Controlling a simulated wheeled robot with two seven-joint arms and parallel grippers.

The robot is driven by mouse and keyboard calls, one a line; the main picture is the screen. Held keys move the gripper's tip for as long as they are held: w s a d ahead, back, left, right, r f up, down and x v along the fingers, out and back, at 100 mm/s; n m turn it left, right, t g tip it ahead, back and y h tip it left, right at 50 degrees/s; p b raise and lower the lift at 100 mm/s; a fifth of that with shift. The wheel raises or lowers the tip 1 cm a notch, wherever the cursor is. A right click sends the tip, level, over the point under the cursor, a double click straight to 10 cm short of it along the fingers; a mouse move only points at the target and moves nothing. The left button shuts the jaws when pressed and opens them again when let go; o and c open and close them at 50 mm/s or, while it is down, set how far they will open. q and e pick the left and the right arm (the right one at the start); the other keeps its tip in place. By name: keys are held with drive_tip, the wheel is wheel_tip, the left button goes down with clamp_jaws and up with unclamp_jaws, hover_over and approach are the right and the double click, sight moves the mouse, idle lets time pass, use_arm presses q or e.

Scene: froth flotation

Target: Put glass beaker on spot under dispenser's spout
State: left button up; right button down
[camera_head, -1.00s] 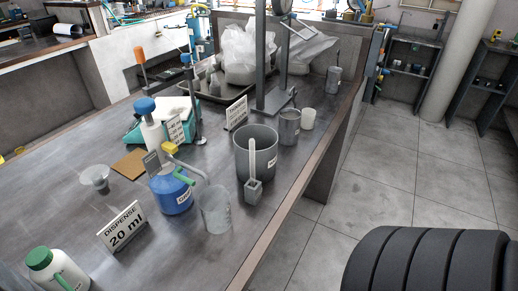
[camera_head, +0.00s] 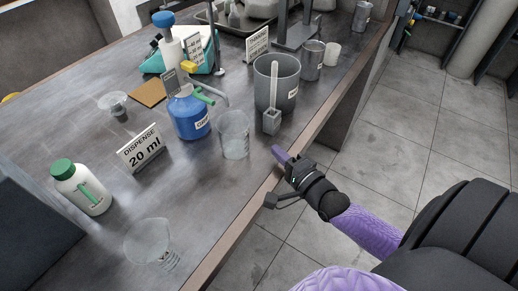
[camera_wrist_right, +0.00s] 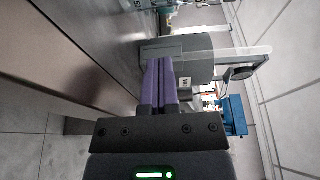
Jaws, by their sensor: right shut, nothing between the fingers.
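A clear glass beaker (camera_head: 233,142) stands upright on the table, to the right of the blue dispenser bottle (camera_head: 188,120). The dispenser's grey bent spout (camera_head: 212,84) reaches toward the beaker's rim; I cannot tell whether its tip is directly above the beaker. No marked spot is clear to me; the glass may hide it. My right gripper (camera_head: 279,153) is shut and empty at the table's right edge, apart from the beaker. Its purple fingers (camera_wrist_right: 159,82) are together in the right wrist view. My left gripper is not in view.
A "DISPENSE 20 ml" sign (camera_head: 143,148), a green-capped bottle (camera_head: 82,188) and another clear vessel (camera_head: 143,240) stand left and front. The table before the beaker is clear.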

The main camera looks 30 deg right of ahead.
sight(247, 145)
drive_tip(key=w+a, duration=0.2)
drive_tip(key=w, duration=0.1)
drive_tip(key=shift+w+a, duration=0.5)
drive_tip(key=shift+a, duration=0.05)
drive_tip(key=shift+a, duration=0.1)
drive_tip(key=shift+w+a, duration=0.65)
drive_tip(key=shift+a, duration=0.05)
